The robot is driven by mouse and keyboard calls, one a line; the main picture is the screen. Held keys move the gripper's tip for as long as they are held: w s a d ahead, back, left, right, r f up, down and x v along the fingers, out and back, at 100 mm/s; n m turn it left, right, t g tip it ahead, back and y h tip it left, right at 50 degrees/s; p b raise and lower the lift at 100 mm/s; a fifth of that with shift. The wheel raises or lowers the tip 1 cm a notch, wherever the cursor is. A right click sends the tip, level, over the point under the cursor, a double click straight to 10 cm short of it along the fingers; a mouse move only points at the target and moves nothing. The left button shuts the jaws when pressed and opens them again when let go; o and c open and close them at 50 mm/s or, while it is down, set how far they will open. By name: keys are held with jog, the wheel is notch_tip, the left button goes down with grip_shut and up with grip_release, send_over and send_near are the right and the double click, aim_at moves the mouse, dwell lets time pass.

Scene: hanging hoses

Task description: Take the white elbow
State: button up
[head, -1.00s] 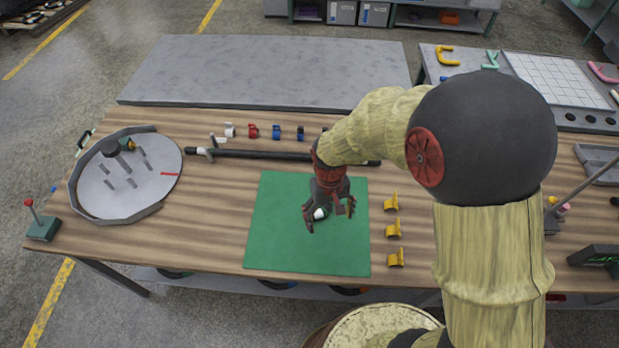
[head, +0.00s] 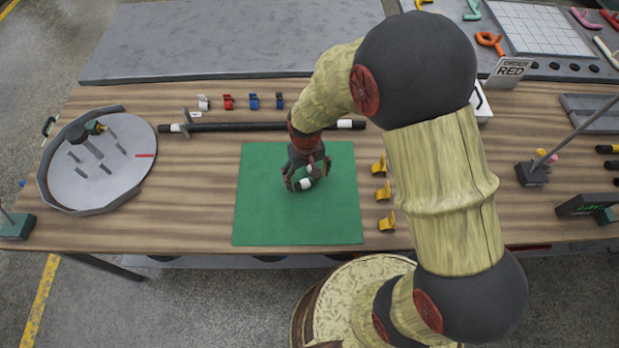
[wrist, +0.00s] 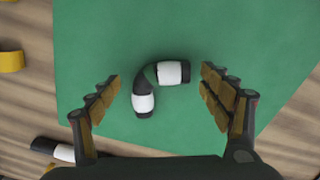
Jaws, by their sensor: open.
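The white elbow, a bent black hose piece with a white band at each end (wrist: 172,73), lies on the green mat (head: 260,222). In the wrist view it sits between and ahead of my open fingers (wrist: 160,92), clear of both; its bend points to the upper left. In the head view a white part of it (head: 306,183) shows between the fingers of my gripper (head: 306,182), and the rest is hidden. My gripper is above the mat, open and empty.
Yellow clips (head: 385,194) stand right of the mat. A black tube (head: 235,127) lies behind it, with small coloured clips (head: 253,101) beyond. A round grey tray (head: 62,190) is at left. A sign reading "ORDER RED" (head: 510,70) stands at back right.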

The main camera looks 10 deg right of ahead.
jog(key=shift+f, duration=0.3)
jog(key=shift+c, duration=1.2)
jog(key=c, duration=0.9)
jog(key=shift+r, duration=0.15)
